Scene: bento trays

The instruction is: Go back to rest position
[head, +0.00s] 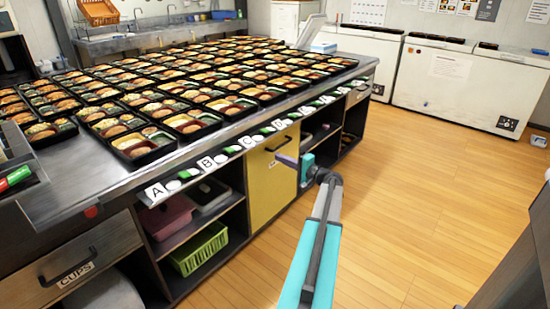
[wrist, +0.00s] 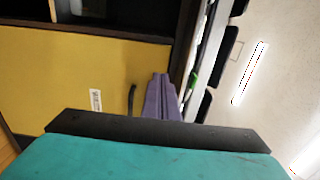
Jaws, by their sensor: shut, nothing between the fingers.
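My gripper shows at the end of my teal arm in the head view (head: 287,160), in front of the counter and by the yellow cabinet door (head: 268,180). In the wrist view my gripper (wrist: 161,80) has its purple fingers pressed together, with nothing held. The yellow door also fills the left of the wrist view (wrist: 60,75), with its dark handle (wrist: 131,100) beside the fingers. I cannot tell whether the fingers touch the door.
Many bento trays (head: 145,145) cover the steel counter (head: 85,185). Lettered cards (head: 157,191) line its front edge. Open shelves hold a green basket (head: 200,249) and a pink bin (head: 166,216). White chest freezers (head: 460,85) stand at the back right. The wooden floor (head: 430,190) is clear.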

